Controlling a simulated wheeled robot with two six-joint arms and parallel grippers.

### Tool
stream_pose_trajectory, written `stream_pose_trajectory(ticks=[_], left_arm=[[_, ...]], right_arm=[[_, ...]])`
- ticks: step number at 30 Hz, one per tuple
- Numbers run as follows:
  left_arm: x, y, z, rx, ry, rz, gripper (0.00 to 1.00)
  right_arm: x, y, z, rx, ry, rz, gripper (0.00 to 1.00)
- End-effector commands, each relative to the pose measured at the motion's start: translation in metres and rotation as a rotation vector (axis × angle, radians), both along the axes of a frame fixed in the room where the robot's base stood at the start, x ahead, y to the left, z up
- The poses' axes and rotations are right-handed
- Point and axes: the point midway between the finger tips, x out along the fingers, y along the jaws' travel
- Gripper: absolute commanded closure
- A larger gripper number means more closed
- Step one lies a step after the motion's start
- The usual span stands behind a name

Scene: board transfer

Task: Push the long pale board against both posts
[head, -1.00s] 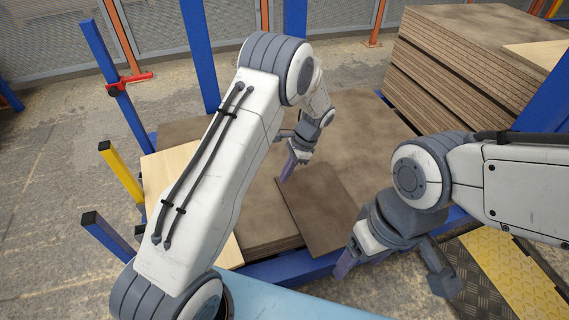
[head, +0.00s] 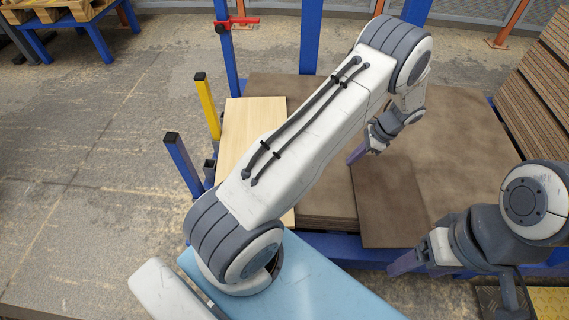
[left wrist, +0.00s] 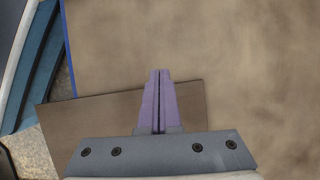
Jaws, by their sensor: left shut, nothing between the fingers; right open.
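The long pale board (head: 252,118) lies on the left part of the brown sheets, partly hidden behind my left arm. A yellow post (head: 207,106) and a blue post (head: 184,162), both dark-topped, stand along its left side. I cannot tell whether the board touches either. My left gripper (head: 354,156) is shut and empty, to the right of the pale board, at the upper left corner of a smaller brown board (head: 392,208). Its purple fingers (left wrist: 159,100) show closed together in the left wrist view. My right gripper (head: 405,262) is open near the front edge.
Wide brown sheets (head: 455,135) on a blue frame fill the middle. A tall stack of brown boards (head: 545,95) stands at the right. A blue upright with a red clamp (head: 236,22) rises behind the pale board. Floor at the left is clear.

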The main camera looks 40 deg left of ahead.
Motion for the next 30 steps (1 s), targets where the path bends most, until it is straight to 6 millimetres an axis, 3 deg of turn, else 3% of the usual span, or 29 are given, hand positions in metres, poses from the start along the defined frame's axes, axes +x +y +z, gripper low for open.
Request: stream_pose_trajectory(ticks=[28,30], left_arm=[[-0.007,0.011,-0.048,0.0,0.0,0.001,1.0],[-0.01,0.015,-0.044,0.001,0.0,0.001,1.0]], right_arm=[[0.0,0.0,-0.048,0.0,0.0,0.0,0.28],[0.0,0.0,-0.041,0.0,0.0,0.0,0.28]])
